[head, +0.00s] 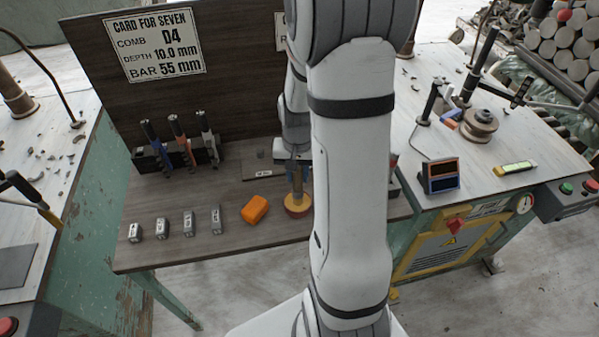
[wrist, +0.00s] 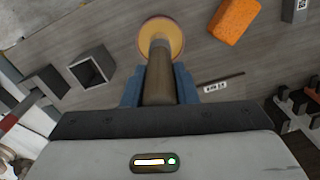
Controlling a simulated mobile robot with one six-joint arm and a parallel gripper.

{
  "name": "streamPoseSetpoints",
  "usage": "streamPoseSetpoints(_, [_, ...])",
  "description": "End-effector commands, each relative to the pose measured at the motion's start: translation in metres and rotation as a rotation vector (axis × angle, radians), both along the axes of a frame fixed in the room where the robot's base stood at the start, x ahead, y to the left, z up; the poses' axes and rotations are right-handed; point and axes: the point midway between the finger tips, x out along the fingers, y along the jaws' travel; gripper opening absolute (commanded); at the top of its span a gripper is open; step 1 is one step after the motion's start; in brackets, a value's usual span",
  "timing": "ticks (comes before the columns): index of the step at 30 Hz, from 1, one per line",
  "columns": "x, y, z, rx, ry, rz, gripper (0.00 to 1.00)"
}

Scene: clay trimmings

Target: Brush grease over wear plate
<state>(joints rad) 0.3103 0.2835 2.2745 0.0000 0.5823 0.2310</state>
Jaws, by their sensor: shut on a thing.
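My gripper (wrist: 158,78) is shut on a brown wooden handle (wrist: 158,82), which appears to be the brush, between its blue fingers. In the head view the handle (head: 298,181) stands roughly upright on the bench. Its lower end meets a round yellow disc with a red rim (head: 297,207), like a grease tin. The disc also shows in the wrist view (wrist: 173,27). I cannot tell whether the brush tip touches its floor. My arm hides part of the bench there.
An orange block (head: 255,209) lies left of the disc. Several small metal blocks (head: 188,224) line the front left of the bench. A rack (head: 150,161) with three tools stands behind them. A hollow square box (wrist: 92,67) shows in the wrist view.

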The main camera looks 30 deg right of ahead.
Motion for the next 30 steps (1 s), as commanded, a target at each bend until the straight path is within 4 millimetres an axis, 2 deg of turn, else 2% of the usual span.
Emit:
streamPoseSetpoints(11, [-0.001, 0.0, 0.002, 0.001, 0.003, -0.001, 0.03])
streamPoseSetpoints(30, [0.0, -0.001, 0.054, 0.0, 0.0, -0.002, 0.03])
